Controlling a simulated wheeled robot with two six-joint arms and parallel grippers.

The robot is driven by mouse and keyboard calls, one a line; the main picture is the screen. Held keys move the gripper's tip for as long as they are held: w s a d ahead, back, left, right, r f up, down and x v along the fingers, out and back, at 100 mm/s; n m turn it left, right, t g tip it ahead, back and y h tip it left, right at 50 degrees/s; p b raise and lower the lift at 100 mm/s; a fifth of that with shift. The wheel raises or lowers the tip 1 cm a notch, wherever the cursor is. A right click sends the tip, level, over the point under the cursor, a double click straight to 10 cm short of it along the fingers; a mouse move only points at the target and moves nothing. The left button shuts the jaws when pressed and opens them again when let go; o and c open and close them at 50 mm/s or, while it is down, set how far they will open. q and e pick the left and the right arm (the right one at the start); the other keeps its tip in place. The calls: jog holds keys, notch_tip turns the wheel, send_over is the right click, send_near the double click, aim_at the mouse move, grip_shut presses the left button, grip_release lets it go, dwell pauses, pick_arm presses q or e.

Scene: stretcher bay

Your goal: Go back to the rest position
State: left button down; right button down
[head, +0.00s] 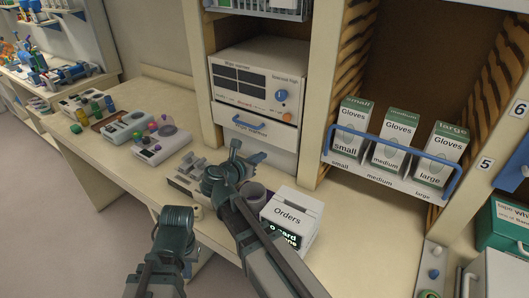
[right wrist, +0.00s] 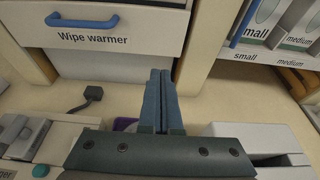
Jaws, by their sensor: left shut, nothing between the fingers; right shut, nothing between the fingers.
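My right gripper (head: 234,148) reaches over the counter in front of the wipe warmer drawer (head: 270,135). In the right wrist view its two blue fingers (right wrist: 160,78) lie together with nothing between them. The drawer front with its blue handle is beyond them in that view (right wrist: 150,38). My left gripper (head: 178,222) is lower and further left in the head view, over the counter's front edge. It is shut and empty; its fingertips are mostly hidden by the wrist.
Glove boxes (head: 390,140) stand behind a blue rail at the right. Small devices (head: 160,142) line the counter at left. The floor (head: 60,240) is clear.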

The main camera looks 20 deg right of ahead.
jog(key=shift+s+a, duration=0.1)
jog(key=shift+a, duration=0.1)
jog(key=s+a+f+m+g+y, duration=0.4)
jog(key=s+a+f+m, duration=0.3)
jog(key=s+m, duration=0.4)
jog(key=s+a+f+m+g+y, duration=0.5)
jog(key=s+a+f+m+y, duration=0.1)
jog(key=s+a+f+m, duration=0.2)
jog(key=s+a+m, duration=0.1)
jog(key=s+m, duration=0.1)
jog(key=s, duration=0.1)
jog(key=shift+s+a+m, duration=0.2)
jog(key=shift+a+m, duration=0.2)
